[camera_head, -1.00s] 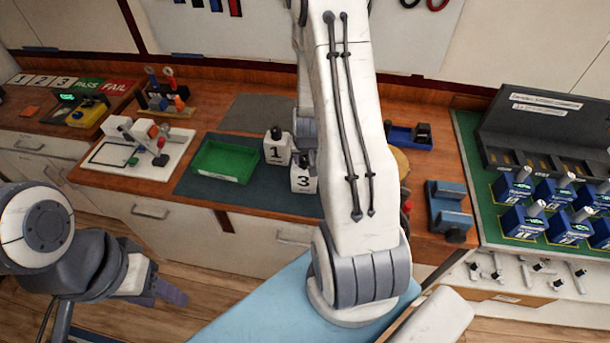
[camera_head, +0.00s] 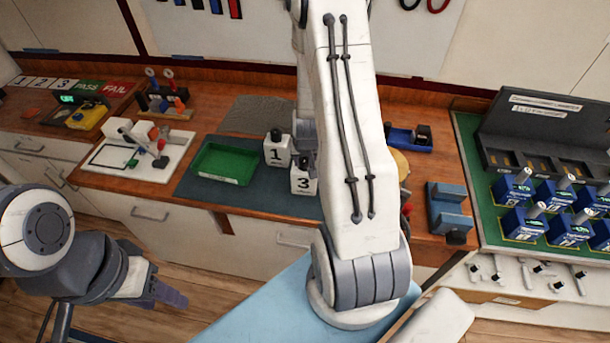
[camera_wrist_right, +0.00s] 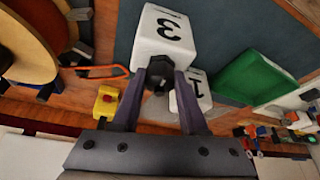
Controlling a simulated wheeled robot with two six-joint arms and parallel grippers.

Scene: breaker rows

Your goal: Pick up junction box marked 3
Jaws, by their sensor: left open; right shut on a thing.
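The junction box marked 3 (camera_head: 303,182) is a white cube with a black knob on the mat, partly behind my right arm. In the right wrist view, the same box (camera_wrist_right: 165,35) sits at my fingertips. My right gripper (camera_wrist_right: 160,72) is shut on its black knob. In the head view my right arm hides most of that gripper. I cannot tell whether the box is clear of the mat. A white box marked 1 (camera_head: 277,152) stands beside it. My left gripper (camera_head: 172,294) is open and empty at the lower left, away from the bench.
A green tray (camera_head: 224,163) lies left of the boxes on the dark mat (camera_head: 265,198). A white board with a fixture (camera_head: 135,152) is further left. A blue vise-like block (camera_head: 449,208) and several blue breakers (camera_head: 520,225) are on the right.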

